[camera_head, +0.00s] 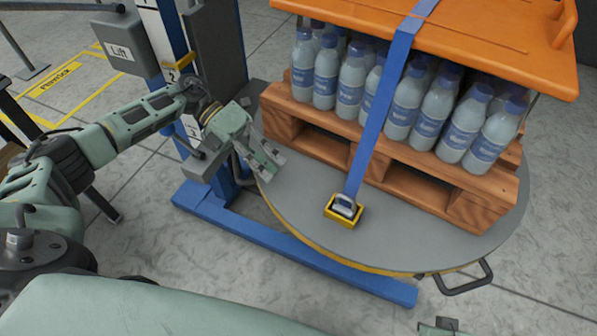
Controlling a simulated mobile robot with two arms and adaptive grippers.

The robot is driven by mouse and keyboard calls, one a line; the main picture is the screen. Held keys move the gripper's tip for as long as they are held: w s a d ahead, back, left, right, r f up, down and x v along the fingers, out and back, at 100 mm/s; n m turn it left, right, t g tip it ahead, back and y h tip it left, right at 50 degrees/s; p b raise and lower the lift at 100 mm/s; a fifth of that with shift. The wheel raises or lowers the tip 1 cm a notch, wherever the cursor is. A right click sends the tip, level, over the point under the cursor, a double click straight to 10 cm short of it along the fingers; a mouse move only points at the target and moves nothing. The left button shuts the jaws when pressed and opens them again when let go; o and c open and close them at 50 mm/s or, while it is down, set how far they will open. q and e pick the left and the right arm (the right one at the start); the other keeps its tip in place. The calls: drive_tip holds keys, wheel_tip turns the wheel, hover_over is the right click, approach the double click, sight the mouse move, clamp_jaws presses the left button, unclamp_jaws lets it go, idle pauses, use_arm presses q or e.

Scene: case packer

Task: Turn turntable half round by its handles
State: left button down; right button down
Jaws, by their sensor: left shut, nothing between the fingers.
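The round grey turntable (308,205) with a yellow lower edge carries a wooden pallet (325,146) of blue-capped water bottles (352,82). A black handle (466,281) sticks out from the turntable's front right rim, with nothing holding it. My left gripper (271,165) is shut and empty at the turntable's left rim, beside the pallet's left corner. A dark curved bar shows partly behind it; I cannot tell whether it is a second handle.
An orange cover (485,35) lies on the bottles. A blue strap (378,115) runs down to a yellow buckle (344,210) on the turntable. A blue lift column (215,90) and blue base beam (300,254) stand close to my left arm.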

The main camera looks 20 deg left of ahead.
use_arm(q)
approach(312, 205)
drive_tip(key=x, duration=0.5)
drive_tip(key=shift+r, duration=0.1)
drive_tip(key=d, duration=0.3)
drive_tip(key=shift+s+d, duration=0.25)
drive_tip(key=shift+s, duration=0.1)
drive_tip(key=shift+d, duration=0.4)
use_arm(e)
drive_tip(key=shift+s+f, duration=0.1)
drive_tip(key=shift+s, duration=0.15)
drive_tip(key=shift+w, duration=0.1)
